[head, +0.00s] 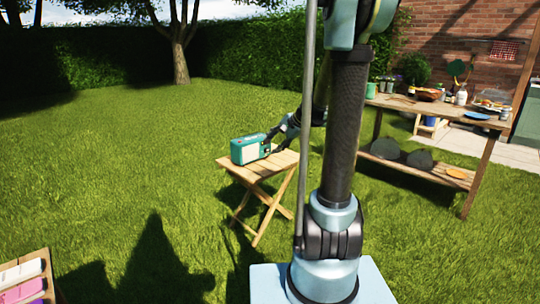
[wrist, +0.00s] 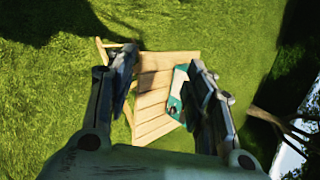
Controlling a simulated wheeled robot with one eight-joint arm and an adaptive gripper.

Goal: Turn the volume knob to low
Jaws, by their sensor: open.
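A teal radio (head: 250,149) with a pale front stands on a small wooden folding table (head: 236,165) in the head view. The volume knob is too small to make out. My gripper (head: 278,135) is beside the radio's right end, partly hidden behind my own arm. In the wrist view my gripper (wrist: 165,85) is open, with nothing between its fingers. The radio (wrist: 177,88) shows there next to the right finger, which hides most of it. The slatted table top (wrist: 155,75) lies beyond the fingers. I cannot tell whether the finger touches the radio.
A long wooden table (head: 440,108) with dishes and jars stands at the right, dark objects on its lower shelf. A wooden crate (head: 50,280) with coloured items is at the lower left. Open lawn surrounds the folding table; a hedge and tree (head: 180,60) stand behind.

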